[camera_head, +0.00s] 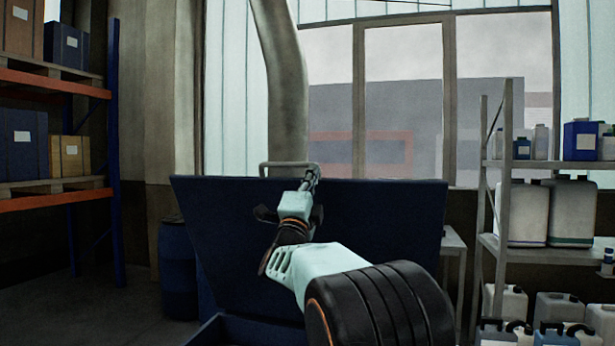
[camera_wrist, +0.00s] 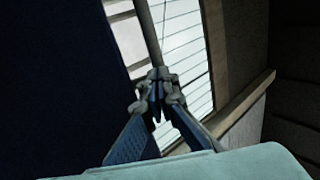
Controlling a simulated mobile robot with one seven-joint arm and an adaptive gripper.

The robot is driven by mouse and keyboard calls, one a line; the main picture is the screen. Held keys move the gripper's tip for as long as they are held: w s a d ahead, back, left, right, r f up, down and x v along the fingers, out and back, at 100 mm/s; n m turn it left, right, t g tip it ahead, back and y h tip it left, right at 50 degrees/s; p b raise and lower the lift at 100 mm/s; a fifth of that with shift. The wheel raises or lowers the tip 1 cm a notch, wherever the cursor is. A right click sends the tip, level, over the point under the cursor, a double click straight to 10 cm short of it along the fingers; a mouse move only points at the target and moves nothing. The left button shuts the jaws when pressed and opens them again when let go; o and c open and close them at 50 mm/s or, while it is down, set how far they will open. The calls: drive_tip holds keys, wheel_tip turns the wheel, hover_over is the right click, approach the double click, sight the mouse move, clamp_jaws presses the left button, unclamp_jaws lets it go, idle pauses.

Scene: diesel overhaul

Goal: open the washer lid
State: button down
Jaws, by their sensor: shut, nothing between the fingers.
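The dark blue washer lid (camera_head: 380,210) stands raised and steeply tilted in the middle of the head view. It also fills the left of the wrist view (camera_wrist: 55,80). A grey bar handle (camera_head: 284,164) sticks up at its top edge. My gripper (camera_head: 312,174) is at the right end of this handle, shut and empty. In the wrist view my gripper's fingertips (camera_wrist: 157,84) meet at the lower end of a grey bar (camera_wrist: 148,35), which looks like the handle. I cannot tell whether they touch it. A blue edge of the washer body (camera_head: 245,331) shows below the lid.
A blue drum (camera_head: 177,270) stands left of the washer. A shelf rack (camera_head: 505,180) with jugs and bottles stands close on the right, beside a small grey table (camera_head: 453,241). A tall rack (camera_head: 117,150) with boxes is at left. A thick grey duct (camera_head: 285,80) hangs behind the lid.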

drive_tip(key=w+f+p+x, duration=0.1)
drive_tip(key=p+x, duration=0.4)
drive_tip(key=x, duration=0.6)
drive_tip(key=shift+w+d+f+p, duration=0.3)
drive_tip(key=shift+f+p, duration=0.1)
drive_tip(key=shift+f, duration=0.1)
